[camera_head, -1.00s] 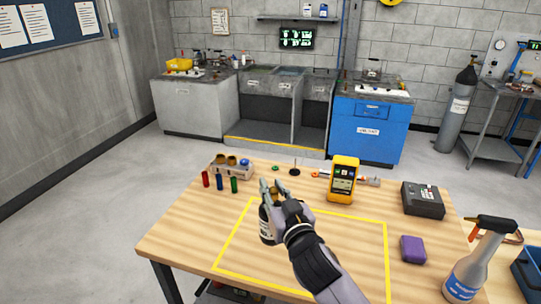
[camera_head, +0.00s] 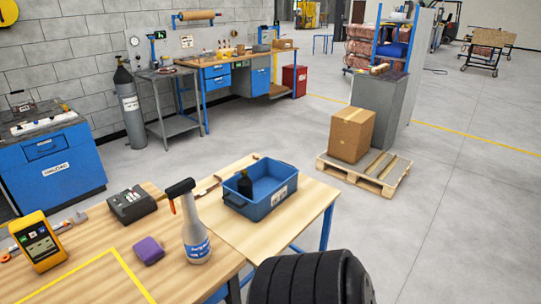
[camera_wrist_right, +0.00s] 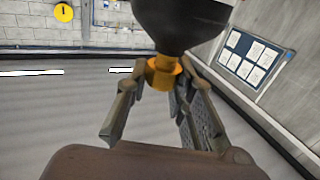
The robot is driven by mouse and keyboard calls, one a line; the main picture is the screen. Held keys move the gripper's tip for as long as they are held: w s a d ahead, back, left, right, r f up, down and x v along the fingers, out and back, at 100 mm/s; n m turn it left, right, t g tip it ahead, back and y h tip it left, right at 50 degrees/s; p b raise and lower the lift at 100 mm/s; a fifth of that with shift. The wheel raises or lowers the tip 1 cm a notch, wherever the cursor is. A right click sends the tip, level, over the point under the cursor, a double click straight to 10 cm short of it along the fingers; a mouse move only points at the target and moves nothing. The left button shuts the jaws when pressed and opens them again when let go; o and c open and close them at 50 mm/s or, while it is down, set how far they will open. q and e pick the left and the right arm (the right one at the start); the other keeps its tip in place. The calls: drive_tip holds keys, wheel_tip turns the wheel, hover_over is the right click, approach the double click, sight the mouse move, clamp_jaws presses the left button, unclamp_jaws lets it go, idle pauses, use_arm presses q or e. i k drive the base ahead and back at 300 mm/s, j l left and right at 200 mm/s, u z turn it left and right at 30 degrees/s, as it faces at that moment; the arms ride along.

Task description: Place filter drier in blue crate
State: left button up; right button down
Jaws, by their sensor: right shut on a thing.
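The blue crate (camera_head: 262,205) stands on the light wood table in the head view, open at the top. A dark bottle-shaped thing (camera_head: 245,185) stands inside it at its left end. In the right wrist view, my right gripper (camera_wrist_right: 157,82) is shut on the filter drier (camera_wrist_right: 182,18), a black rounded body with a brass-coloured end (camera_wrist_right: 164,72) between the fingers. The top of the drier is cut off by the frame. In the head view, only my black ribbed arm shows at the bottom; the right gripper is out of that view. My left gripper is not in view.
A spray bottle (camera_head: 196,232), a purple block (camera_head: 148,250), a black box (camera_head: 133,204) and a yellow meter (camera_head: 38,241) stand left of the crate. The spray bottle is close to it. Bare tabletop lies in front of the crate.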

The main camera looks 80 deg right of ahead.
sight(272, 188)
drive_tip(key=l+z, duration=0.2)
drive_tip(key=z, duration=0.15)
drive_tip(key=l+z, duration=0.15)
drive_tip(key=z, duration=0.2)
drive_tip(key=l+z, duration=0.3)
drive_tip(key=i+l, duration=0.15)
drive_tip(key=l, duration=0.2)
drive_tip(key=i+l, duration=0.15)
drive_tip(key=l, duration=0.15)
drive_tip(key=i+l, duration=0.1)
drive_tip(key=l, duration=0.25)
drive_tip(key=i+l, duration=0.15)
drive_tip(key=l, duration=0.15)
